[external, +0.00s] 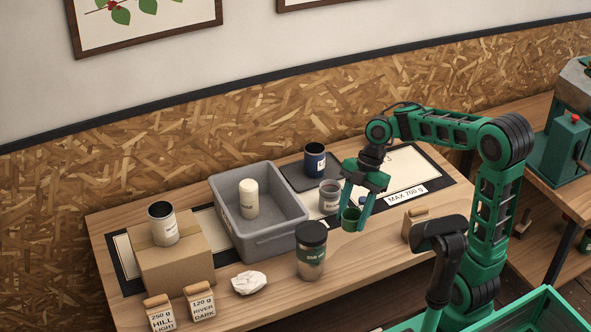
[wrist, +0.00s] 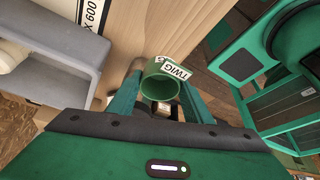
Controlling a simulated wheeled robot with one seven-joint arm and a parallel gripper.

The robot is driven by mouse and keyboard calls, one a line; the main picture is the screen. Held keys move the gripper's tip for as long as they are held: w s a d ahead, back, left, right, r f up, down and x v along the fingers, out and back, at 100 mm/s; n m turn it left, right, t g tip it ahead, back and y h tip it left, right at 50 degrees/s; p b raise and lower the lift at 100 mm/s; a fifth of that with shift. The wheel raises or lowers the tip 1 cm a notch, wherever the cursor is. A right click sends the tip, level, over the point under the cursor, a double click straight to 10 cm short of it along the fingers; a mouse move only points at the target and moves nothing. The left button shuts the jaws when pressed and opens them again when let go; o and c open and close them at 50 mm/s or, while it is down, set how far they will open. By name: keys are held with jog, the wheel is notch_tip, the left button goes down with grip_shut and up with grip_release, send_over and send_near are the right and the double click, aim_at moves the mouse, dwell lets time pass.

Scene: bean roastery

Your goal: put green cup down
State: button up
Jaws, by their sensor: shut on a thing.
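The green cup (external: 350,224) is between the fingers of my gripper (external: 356,214) in the external view, over the right part of the wooden table (external: 272,316). In the wrist view my gripper (wrist: 163,88) is shut on the green cup (wrist: 160,88), with a finger at each side. The cup has a white label reading TWIG, and its open mouth shows. No contact between cup and table can be seen clearly; the cup seems a little above it.
A grey crate (external: 270,239) holding a cream bottle (external: 249,199) stands left. A lidded jar (external: 311,262), grey cup (external: 329,198) and dark blue cup (external: 315,162) are nearby. Bare wood shows between the jar and that block.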

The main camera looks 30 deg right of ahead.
notch_tip(320, 180, down, 13)
jog(key=shift+f, duration=0.1)
dwell(0.6)
jog(key=shift+f, duration=0.1)
jog(key=o, duration=1.2)
jog(key=v, duration=1.2)
